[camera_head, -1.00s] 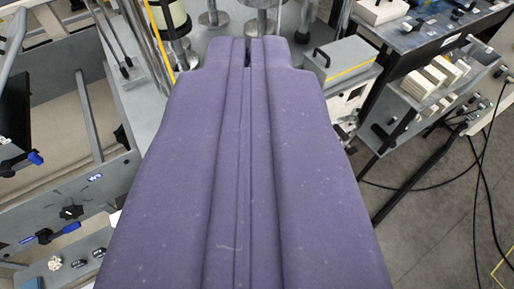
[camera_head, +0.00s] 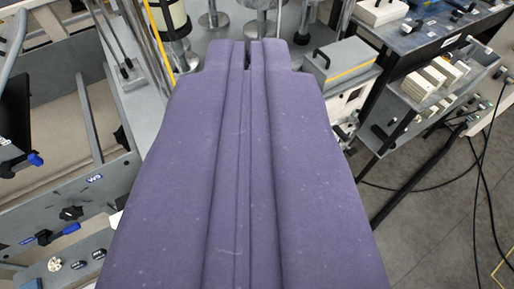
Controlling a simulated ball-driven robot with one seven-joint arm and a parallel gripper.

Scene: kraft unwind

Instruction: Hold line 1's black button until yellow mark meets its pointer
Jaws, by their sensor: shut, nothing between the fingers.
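My gripper (camera_head: 248,55), purple and seen from behind, fills the middle of the picture. Its narrow fingertips point away from the camera and are shut with nothing held. They lie in front of metal posts and rollers at the top. I cannot pick out line 1's black button, its pointer or the yellow mark for sure. My gripper hides much of the middle, so they may be behind it.
Left is a grey frame with a black star knob (camera_head: 71,213) and blue-handled levers (camera_head: 43,237). Right of the fingertips is a grey box (camera_head: 340,60) with a yellow stripe. A bench with white blocks (camera_head: 418,85) stands further right, with black cables and open floor (camera_head: 420,190) below.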

